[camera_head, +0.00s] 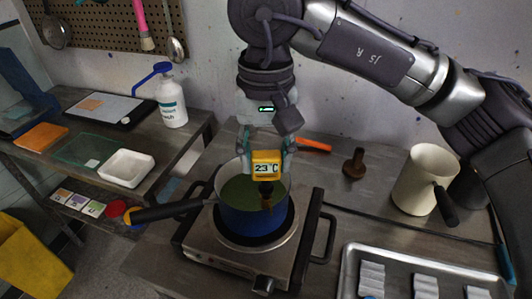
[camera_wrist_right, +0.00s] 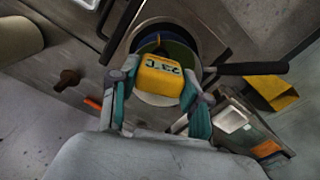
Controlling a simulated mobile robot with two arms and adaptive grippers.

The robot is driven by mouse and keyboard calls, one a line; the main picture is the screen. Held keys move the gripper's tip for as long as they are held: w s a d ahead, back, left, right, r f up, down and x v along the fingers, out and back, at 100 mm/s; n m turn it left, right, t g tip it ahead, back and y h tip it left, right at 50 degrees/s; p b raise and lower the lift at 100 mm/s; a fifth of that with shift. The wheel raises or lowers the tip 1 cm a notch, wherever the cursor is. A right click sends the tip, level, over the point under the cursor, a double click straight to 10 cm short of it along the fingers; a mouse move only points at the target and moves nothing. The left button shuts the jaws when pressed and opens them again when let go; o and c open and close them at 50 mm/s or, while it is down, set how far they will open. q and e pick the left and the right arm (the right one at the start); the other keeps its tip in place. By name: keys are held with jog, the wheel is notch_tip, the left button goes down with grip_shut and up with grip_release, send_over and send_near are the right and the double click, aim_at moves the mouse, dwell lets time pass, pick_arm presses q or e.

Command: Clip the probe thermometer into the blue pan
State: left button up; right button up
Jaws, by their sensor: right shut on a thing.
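The probe thermometer (camera_head: 266,157) is a yellow box with a display reading about 23 °C. My right gripper (camera_head: 265,150) is shut on it, with a teal finger on each side. It is held over the blue pan (camera_head: 250,225), and a dark piece hangs below the box in front of the pan's opening. The pan has greenish contents and a long dark handle pointing left. In the right wrist view the yellow thermometer (camera_wrist_right: 160,76) sits between the fingers and hides part of the pan. I cannot tell whether it touches the rim. My left gripper is not in view.
The pan stands on a hot plate (camera_head: 205,250). A cream jug (camera_head: 423,180), a brown stamp-like object (camera_head: 353,165) and a metal tray (camera_head: 400,256) with folded cloths are at the right. A wash bottle (camera_head: 172,105) and white dish (camera_head: 126,168) are at the left.

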jog(key=shift+f, duration=0.15)
jog(key=shift+f+b, duration=0.5)
jog(key=shift+b, duration=0.1)
jog(key=o, duration=1.2)
jog(key=shift+r, duration=0.2)
notch_tip(320, 180, up, 12)
jog(key=shift+f, duration=0.2)
